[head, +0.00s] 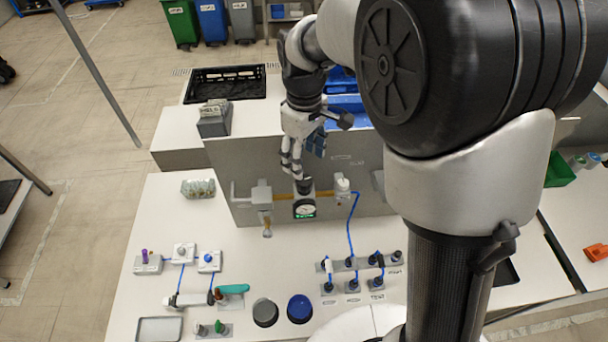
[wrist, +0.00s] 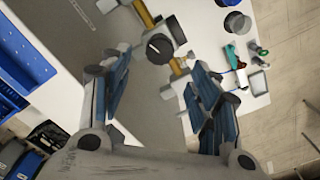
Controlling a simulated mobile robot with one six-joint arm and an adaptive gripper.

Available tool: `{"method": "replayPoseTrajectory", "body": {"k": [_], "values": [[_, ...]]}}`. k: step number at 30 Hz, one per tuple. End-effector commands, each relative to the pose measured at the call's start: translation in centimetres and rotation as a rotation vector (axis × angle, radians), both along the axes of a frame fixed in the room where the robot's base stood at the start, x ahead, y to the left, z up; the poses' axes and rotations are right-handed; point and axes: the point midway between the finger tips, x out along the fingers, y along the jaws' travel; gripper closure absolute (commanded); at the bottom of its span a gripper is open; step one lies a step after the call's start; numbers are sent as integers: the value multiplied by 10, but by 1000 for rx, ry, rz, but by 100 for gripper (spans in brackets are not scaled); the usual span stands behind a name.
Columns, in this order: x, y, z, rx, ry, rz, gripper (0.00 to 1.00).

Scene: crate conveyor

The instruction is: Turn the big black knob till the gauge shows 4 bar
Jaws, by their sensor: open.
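The big black knob (head: 304,186) sits on the yellow pipe on the grey upright panel, just above the round gauge (head: 305,208). The gauge has a white dial and a green strip below; its reading is too small to tell. In the wrist view the knob (wrist: 159,47) shows from its front, with a light mark on its face. My gripper (head: 292,169) is close to the knob, above and slightly left of it in the head view. In the wrist view my gripper (wrist: 158,62) is open, with its fingers apart and the knob showing between their tips.
The grey panel (head: 350,160) stands behind the white bench. A white fitting (head: 343,185) with a blue hose is right of the gauge. A black crate (head: 225,84) is behind the panel.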

Motion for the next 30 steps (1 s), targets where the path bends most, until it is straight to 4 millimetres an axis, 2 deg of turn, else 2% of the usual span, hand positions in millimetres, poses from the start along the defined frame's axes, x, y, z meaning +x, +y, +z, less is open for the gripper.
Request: {"method": "replayPoseTrajectory", "body": {"k": [1, 6, 12, 17, 25, 30], "values": [[-1, 0, -14, -2, 6, 0, 44], [-1, 0, -47, -1, 4, -1, 44], [0, 0, -73, -1, 2, -1, 44], [0, 0, -81, 1, -1, -1, 44], [0, 0, -81, 1, -1, -1, 44], [0, 0, -81, 1, -1, -1, 56]]}}
